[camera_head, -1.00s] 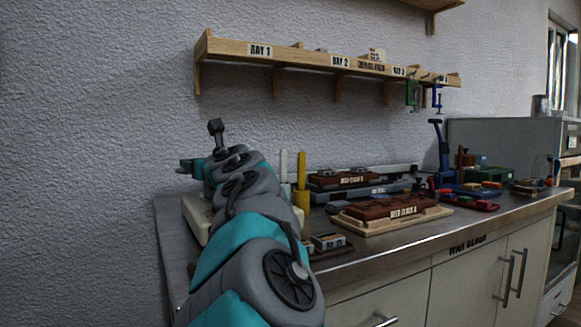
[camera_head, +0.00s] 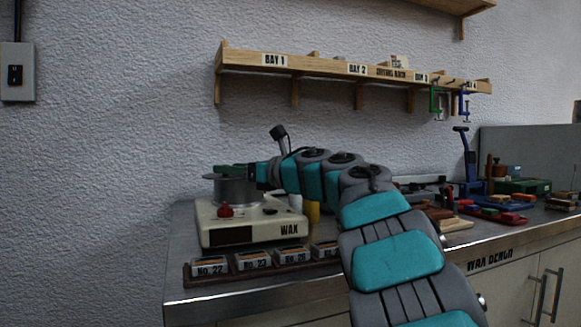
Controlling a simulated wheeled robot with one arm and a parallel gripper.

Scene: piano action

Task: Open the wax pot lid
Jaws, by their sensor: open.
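The wax pot (camera_head: 236,190) is a grey metal cylinder set in a cream heater base labelled WAX (camera_head: 265,231), at the left end of the bench. A thin flat grey edge, seemingly its lid (camera_head: 211,177), shows at the pot's top. My gripper (camera_head: 229,171) is open and reaches in from the right at the height of the pot's top. Its dark fingers are small here and overlap the lid, so I cannot tell whether they touch it. The lid's handle is hidden or too small to make out.
A red knob (camera_head: 225,211) is on the heater base. A rack of numbered blocks (camera_head: 248,267) lies in front of it. A yellow cylinder (camera_head: 313,211) stands behind my arm. A wooden shelf (camera_head: 318,66) hangs above. Brown blocks and coloured trays (camera_head: 492,214) fill the right side.

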